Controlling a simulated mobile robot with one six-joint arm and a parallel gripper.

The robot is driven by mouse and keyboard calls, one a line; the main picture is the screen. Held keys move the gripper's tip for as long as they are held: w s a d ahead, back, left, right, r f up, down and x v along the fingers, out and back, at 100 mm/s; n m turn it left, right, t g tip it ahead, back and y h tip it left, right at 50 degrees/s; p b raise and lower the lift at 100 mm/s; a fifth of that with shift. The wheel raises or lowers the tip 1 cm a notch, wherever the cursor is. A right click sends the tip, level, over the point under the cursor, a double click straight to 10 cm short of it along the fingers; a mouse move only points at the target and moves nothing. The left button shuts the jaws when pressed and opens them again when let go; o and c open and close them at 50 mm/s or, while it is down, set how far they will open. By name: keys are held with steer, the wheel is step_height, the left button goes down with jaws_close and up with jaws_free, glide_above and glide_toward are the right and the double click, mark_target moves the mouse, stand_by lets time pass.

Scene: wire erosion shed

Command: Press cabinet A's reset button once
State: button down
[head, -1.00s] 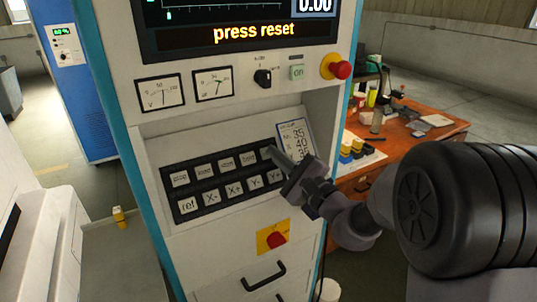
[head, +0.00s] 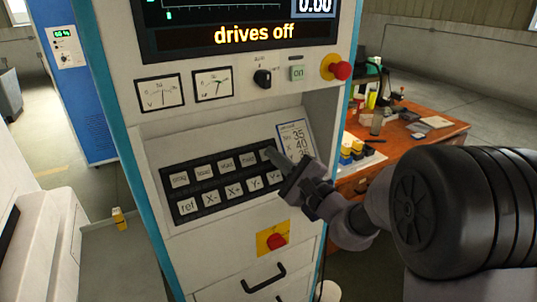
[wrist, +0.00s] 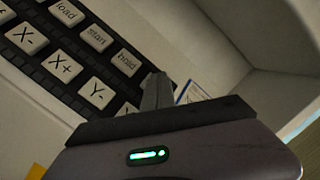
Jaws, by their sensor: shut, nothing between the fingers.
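The cabinet (head: 240,125) has a screen (head: 255,30) that reads "drives off". Below is a black keypad (head: 225,184) with two rows of pale keys, including ref (head: 188,206), X-, X+, Y- and a hold key (head: 248,159). My gripper (head: 272,155) is shut and empty, its tips at the upper right end of the keypad, over the key to the right of hold. That key is hidden by the fingers. In the wrist view the shut fingers (wrist: 156,92) point at the keypad end beyond hold (wrist: 126,63); I cannot tell whether they touch.
A red mushroom button (head: 340,70), a green ON button (head: 297,73) and a black rotary switch (head: 263,78) sit above the keypad. A red knob on a yellow plate (head: 273,239) and a drawer handle (head: 265,278) are below. A cluttered orange bench (head: 410,140) stands right.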

stand_by(0.3)
steer(key=shift+s+d+r, duration=0.4)
steer(key=shift+s+r, duration=0.05)
steer(key=shift+s, duration=0.1)
steer(key=s+d+r, duration=0.2)
steer(key=s+r, duration=0.1)
steer(key=shift+s+d+p, duration=0.15)
steer(key=shift+s+p, duration=0.05)
steer(key=shift+p, duration=0.2)
stand_by(0.4)
